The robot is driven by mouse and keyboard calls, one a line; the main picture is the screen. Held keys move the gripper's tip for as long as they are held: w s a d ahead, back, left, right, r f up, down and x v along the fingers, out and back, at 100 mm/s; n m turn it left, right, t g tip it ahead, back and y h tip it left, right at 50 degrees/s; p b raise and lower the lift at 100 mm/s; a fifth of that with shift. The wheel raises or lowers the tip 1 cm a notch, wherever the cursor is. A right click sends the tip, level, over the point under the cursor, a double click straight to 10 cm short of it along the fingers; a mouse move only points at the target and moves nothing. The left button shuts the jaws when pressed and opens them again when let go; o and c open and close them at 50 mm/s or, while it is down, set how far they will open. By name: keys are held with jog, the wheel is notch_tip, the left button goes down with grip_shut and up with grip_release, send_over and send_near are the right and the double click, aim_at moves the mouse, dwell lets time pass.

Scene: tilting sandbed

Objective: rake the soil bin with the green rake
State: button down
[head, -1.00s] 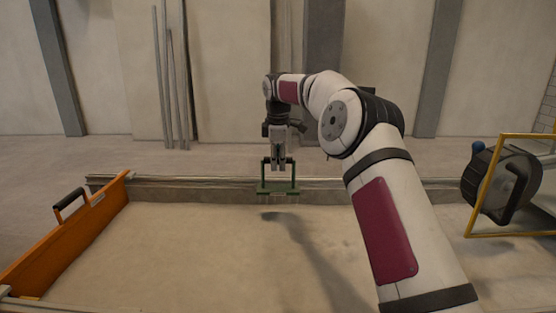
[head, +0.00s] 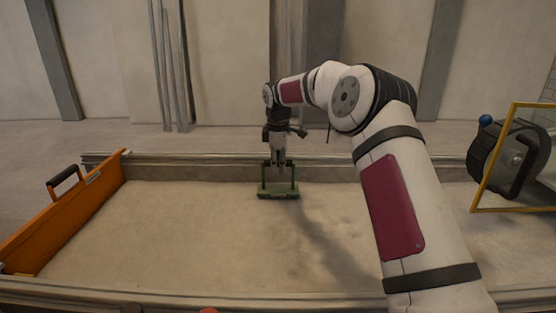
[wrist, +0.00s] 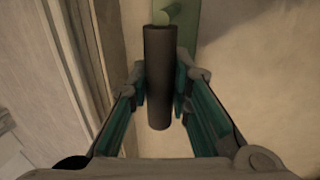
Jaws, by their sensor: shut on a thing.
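The green rake (head: 278,194) is upright in the head view, with its green head low at the sand near the far wall of the soil bin (head: 190,225). Whether its tines touch the sand cannot be told. My gripper (head: 278,165) is above it, shut on its handle. In the wrist view, my gripper (wrist: 161,88) has its two fingers on either side of the rake's dark handle (wrist: 159,75). Part of the green head shows behind the handle at the top; the tines are hidden. The sand is mostly smooth, with faint uneven marks right of the rake.
An orange end panel (head: 70,215) with a black handle bounds the bin at left. A black wheel-like drum (head: 510,160) with a yellow frame (head: 476,185) stands at right. The bin's near rail (head: 250,300) crosses the front. Sand left of the rake is clear.

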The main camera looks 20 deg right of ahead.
jog(key=shift+s+a+p, duration=1.7)
jog(key=shift+s+p, duration=0.95)
jog(key=shift+s, duration=2.55)
jog(key=shift+s+a+p, duration=1.7)
jog(key=shift+s+p, duration=0.9)
jog(key=shift+s, duration=2.55)
jog(key=shift+s+a+p, duration=1.7)
jog(key=shift+s+p, duration=0.95)
jog(key=shift+s, duration=2.55)
notch_tip(320, 180, up, 12)
jog(key=p, duration=0.6)
jog(key=shift+f+p, duration=0.2)
jog(key=shift+p, duration=0.15)
